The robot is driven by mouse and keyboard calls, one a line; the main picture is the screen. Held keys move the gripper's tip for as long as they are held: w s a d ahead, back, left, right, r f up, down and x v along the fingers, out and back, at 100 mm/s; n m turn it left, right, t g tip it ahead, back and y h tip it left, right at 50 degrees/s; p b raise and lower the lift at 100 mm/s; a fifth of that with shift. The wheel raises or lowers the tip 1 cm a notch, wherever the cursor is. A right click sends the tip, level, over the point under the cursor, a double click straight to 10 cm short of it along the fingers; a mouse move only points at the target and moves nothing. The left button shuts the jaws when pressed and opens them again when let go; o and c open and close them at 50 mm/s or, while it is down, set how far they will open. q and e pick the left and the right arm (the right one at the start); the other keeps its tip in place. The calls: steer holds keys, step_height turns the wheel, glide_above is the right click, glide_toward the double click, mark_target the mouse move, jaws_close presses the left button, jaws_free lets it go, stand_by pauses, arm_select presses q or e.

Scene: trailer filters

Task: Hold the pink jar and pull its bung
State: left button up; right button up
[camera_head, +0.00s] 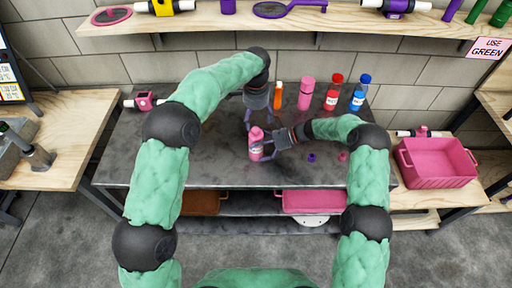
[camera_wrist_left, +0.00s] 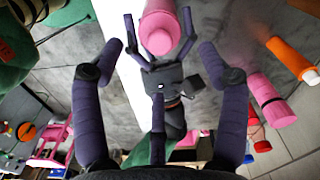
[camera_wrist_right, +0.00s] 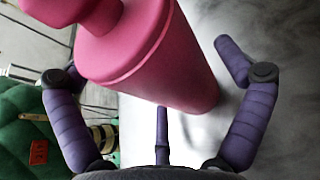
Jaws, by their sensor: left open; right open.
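The pink jar (camera_head: 256,150) stands upright on the dark table, with a pink bung (camera_head: 256,132) at its top. In the left wrist view the bung (camera_wrist_left: 162,32) shows from above, beyond my open fingers. My left gripper (camera_head: 259,120) is open and empty, pointing down over the table just behind and above the jar. My right gripper (camera_head: 270,144) comes in from the right at the jar's side. In the right wrist view the jar (camera_wrist_right: 165,60) stands between its spread fingers, which are not closed on it. The bung's top is cut off by that view's edge.
Orange (camera_head: 278,95), pink (camera_head: 306,93), red (camera_head: 333,92) and blue (camera_head: 359,93) bottles stand behind, right of my left gripper. A small purple piece (camera_head: 311,157) and pink piece (camera_head: 342,156) lie right of the jar. A pink crate (camera_head: 438,180) stands far right. The table's front-left is clear.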

mark_target(255, 129)
steer(key=shift+a, duration=0.2)
steer(key=c, duration=1.6)
arm_select(q)
steer(key=c, duration=0.3)
arm_select(e)
steer(key=shift+c, duration=0.2)
arm_select(q)
step_height(255, 129, up, 6)
steer(key=f, duration=0.1)
steer(key=shift+c, duration=0.2)
step_height(255, 129, down, 11)
steer(key=shift+a+f, duration=0.1)
steer(key=shift+f, duration=0.05)
steer(key=shift+c, duration=0.3)
jaws_close()
